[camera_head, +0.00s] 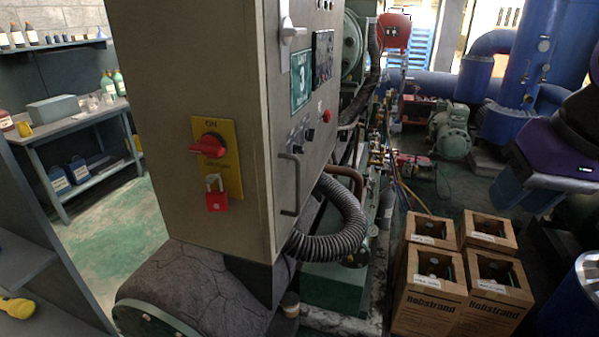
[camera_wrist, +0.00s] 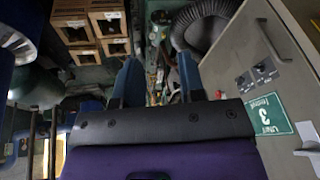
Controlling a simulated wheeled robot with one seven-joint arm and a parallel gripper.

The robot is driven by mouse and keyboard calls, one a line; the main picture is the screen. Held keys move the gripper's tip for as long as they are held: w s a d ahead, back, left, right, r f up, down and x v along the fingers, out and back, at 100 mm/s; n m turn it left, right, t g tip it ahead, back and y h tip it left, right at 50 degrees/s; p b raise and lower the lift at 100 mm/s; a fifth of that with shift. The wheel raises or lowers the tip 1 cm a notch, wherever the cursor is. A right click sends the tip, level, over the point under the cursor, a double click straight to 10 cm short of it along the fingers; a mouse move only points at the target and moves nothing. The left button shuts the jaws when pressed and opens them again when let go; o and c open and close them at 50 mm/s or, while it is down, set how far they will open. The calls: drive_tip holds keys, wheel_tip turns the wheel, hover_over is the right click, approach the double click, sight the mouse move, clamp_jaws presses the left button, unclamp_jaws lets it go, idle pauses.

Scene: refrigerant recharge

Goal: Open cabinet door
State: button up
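The grey-beige control cabinet (camera_head: 215,90) stands at the centre-left of the head view. Its door (camera_head: 310,150) is on the right-hand face and looks shut, with a vertical bar handle (camera_head: 291,185) low near its left edge. In the wrist view the door (camera_wrist: 235,75) fills the right side, and the handle (camera_wrist: 269,38) shows near its upper edge. My gripper (camera_head: 522,197) is at the right of the head view, well apart from the handle. In the wrist view its two blue fingers (camera_wrist: 159,72) are spread, with nothing held between them.
A red padlock (camera_head: 217,196) hangs under a red rotary switch (camera_head: 208,146) on the cabinet's side. A thick corrugated hose (camera_head: 345,225) bends out below the door. Cardboard boxes (camera_head: 430,295) stand on the floor at lower right. Blue pipes (camera_head: 520,75) rise behind.

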drive_tip(key=w+a+f+m+g+y, duration=0.3)
drive_tip(key=w+a+m+y, duration=0.1)
drive_tip(key=a+y, duration=0.15)
drive_tip(key=w+a+f+m+g+y, duration=0.3)
drive_tip(key=w+a+f+y, duration=0.1)
drive_tip(key=a, duration=0.3)
drive_tip(key=w+a+f+m+y, duration=0.2)
drive_tip(key=w+a+m+y, duration=0.1)
drive_tip(key=w+m+y, duration=0.25)
drive_tip(key=m+t+y, duration=0.2)
drive_tip(key=m+t, duration=0.3)
drive_tip(key=m, duration=0.1)
hover_over(298, 210)
drive_tip(key=f, duration=0.3)
drive_tip(key=shift+w+f, duration=0.35)
drive_tip(key=shift+f, duration=0.05)
clamp_jaws()
